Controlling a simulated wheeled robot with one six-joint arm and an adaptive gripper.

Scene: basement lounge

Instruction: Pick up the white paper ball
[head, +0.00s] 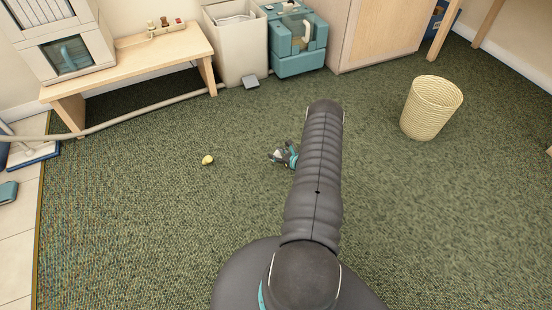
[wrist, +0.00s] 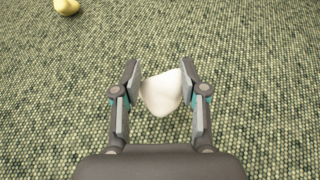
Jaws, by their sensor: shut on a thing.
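The white paper ball (wrist: 161,93) is between the two fingers of my gripper (wrist: 160,82) in the wrist view, and both fingers press against its sides. Green carpet fills the view behind it; I cannot tell whether the ball touches the floor. In the head view my gripper (head: 284,155) shows only in part beside my arm, low over the carpet. The paper ball is hidden or too small to make out there.
A small yellow object (head: 208,160) lies on the carpet to the left; it also shows in the wrist view (wrist: 67,7). A woven wastebasket (head: 432,108) stands at the right. A wooden bench (head: 135,60) and a teal case (head: 298,40) line the back. The carpet between is mostly clear.

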